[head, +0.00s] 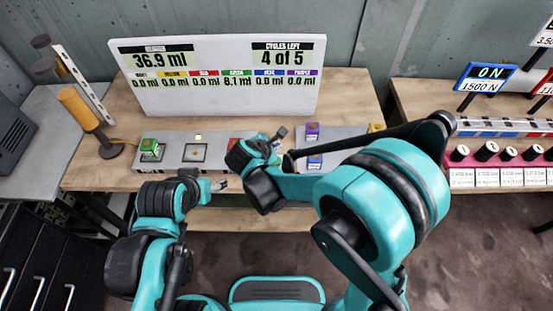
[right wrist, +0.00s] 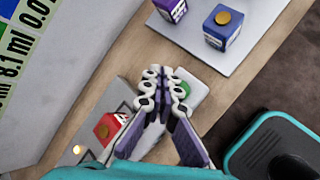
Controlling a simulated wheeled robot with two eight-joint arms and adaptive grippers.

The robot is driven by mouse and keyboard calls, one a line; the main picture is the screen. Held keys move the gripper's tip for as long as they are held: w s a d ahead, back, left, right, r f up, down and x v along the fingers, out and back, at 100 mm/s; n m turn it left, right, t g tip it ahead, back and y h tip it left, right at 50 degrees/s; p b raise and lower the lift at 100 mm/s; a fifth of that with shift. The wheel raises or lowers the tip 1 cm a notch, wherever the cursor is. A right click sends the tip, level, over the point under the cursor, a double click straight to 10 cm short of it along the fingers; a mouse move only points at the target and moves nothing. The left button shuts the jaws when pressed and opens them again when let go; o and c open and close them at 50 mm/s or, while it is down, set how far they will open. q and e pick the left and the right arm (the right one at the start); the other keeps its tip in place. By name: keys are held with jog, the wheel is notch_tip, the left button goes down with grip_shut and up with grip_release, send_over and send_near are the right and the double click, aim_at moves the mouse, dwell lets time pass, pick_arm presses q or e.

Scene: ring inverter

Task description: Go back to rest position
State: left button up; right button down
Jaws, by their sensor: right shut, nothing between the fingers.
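My right gripper (head: 279,143) is above the front of the wooden bench, close to the grey panels. In the right wrist view its fingers (right wrist: 165,78) are together with nothing between them. Below them are a red block (right wrist: 109,128) and a green piece (right wrist: 184,90), partly covered by the fingers. My left gripper (head: 221,185) is at the bench's front edge, small and seen from behind, so its jaws are unclear.
A green block (head: 151,149) stands on the left grey panel (head: 170,160). Purple (head: 312,130) and blue (right wrist: 222,25) blocks stand on the right panel. A white display board (head: 215,100) stands behind. A yellow cylinder (head: 78,107) is at left. A second bench with signs is at right.

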dwell(0.3)
jog(key=s+d+r+m+y+b, duration=0.1)
jog(key=s+d+r+m+y, duration=0.1)
jog(key=s+d+m, duration=0.7)
jog(key=s+d+r+m+g+y+b, duration=0.1)
jog(key=s+d+r+m, duration=0.4)
jog(key=s+d+m, duration=0.4)
jog(key=m, duration=0.4)
jog(key=shift+s+y, duration=0.15)
jog(key=shift+y, duration=0.25)
